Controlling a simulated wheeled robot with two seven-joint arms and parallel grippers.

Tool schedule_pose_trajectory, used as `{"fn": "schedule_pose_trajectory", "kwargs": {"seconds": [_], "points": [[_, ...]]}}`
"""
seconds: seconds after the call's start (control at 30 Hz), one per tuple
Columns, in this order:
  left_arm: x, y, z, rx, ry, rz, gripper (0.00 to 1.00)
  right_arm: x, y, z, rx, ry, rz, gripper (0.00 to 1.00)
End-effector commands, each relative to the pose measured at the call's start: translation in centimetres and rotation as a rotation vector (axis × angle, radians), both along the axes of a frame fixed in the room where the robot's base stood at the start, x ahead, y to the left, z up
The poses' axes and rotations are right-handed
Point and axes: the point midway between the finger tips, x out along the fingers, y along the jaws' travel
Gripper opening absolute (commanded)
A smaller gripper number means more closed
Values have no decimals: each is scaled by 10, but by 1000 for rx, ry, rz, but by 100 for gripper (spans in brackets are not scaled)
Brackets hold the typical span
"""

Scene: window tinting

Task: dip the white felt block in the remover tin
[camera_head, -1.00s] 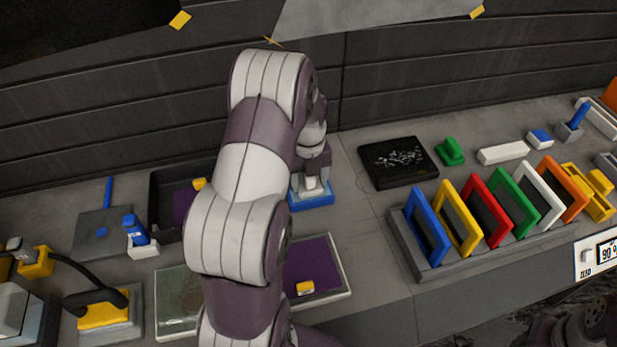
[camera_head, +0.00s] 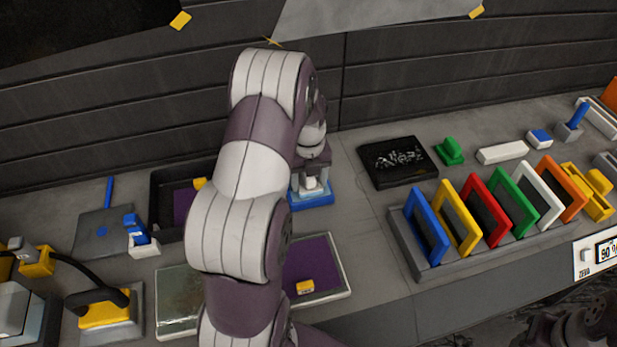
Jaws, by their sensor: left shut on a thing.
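The white felt block (camera_head: 311,184) shows small below my left gripper (camera_head: 312,172), which is shut on it. The arm reaches in from the lower left and hides part of the bench. Directly under the block is a blue, open-looking container (camera_head: 313,202), which appears to be the remover tin. The block overlaps the tin in the picture; I cannot tell whether it touches the inside. My right gripper is not in view.
A rack of coloured frames (camera_head: 427,272) stands at the right, with a black tray (camera_head: 373,172) behind it. A purple-topped panel (camera_head: 316,262) lies in front of the tin. A dark tray (camera_head: 161,195) stands at the left. Bare bench lies right of the tin.

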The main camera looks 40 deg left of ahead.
Motion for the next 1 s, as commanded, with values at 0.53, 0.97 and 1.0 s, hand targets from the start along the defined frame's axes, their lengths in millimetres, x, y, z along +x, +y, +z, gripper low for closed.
{"fn": "schedule_pose_trajectory", "kwargs": {"seconds": [0.53,0.97,1.0], "points": [[-1,0,39,-1,2,0,39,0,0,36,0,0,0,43],[-1,0,70,-2,3,0,39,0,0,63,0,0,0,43],[-1,0,69,-1,2,0,39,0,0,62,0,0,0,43]]}}
